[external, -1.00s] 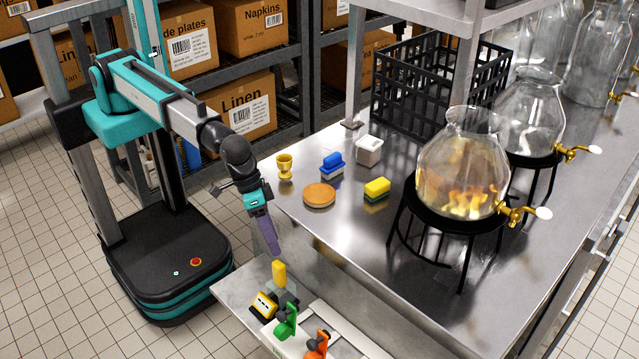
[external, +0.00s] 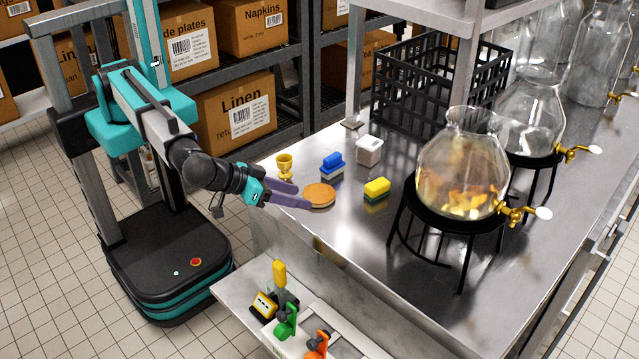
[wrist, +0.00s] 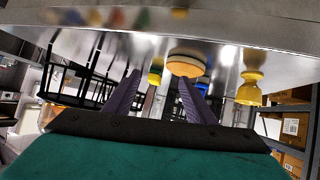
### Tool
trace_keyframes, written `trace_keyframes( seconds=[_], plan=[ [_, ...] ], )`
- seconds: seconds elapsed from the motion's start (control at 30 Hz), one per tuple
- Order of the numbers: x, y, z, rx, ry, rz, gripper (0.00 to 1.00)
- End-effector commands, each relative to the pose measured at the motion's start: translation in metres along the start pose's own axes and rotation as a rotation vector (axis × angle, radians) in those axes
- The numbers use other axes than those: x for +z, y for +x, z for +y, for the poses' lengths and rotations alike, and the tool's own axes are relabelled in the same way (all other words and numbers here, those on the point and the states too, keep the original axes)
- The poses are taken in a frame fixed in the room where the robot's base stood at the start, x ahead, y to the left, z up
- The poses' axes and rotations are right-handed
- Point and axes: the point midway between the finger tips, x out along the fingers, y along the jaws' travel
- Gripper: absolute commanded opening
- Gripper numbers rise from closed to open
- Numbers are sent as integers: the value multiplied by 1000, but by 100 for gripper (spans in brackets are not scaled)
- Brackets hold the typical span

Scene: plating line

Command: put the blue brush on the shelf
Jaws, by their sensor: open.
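The blue brush (external: 331,161), with a blue top and pale base, sits on the steel table (external: 300,228) behind a round tan disc (external: 319,194). In the wrist view, which looks upside down, a bit of blue (wrist: 201,87) shows past the disc, the rest hidden. My gripper (external: 302,197) is open and empty at the table's left edge, fingers pointing right toward the disc, short of the brush. Its two purple fingers also show in the wrist view (wrist: 160,80). A grey shelf (external: 520,12) is above the table; a lower ledge (external: 240,289) is in front.
A yellow cup (external: 285,164) stands left of the brush, close to my fingers. A white container (external: 369,150) and a yellow-green sponge (external: 377,187) are to the right. A glass flask (external: 462,170) on a black stand and a black crate (external: 430,90) stand farther right and behind.

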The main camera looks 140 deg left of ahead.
Motion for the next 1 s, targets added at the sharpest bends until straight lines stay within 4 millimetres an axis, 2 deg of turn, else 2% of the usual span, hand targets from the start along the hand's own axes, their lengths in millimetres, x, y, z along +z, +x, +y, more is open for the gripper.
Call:
trace_keyframes(
  seconds=[0.03, 0.1, 0.2, 0.33, 0.47, 0.83, 1.0],
  plan=[
    [-19, 11, -13, -60, -20, 26, 50],
    [-39, 25, -35, -139, -37, 55, 50],
    [-57, 43, -62, -228, -46, 77, 50],
    [-70, 57, -86, -301, -50, 88, 50],
    [-74, 61, -93, -325, -50, 92, 50],
    [-74, 63, -94, -325, -49, 91, 50],
    [-76, 75, -99, -327, -49, 91, 50]
  ],
)
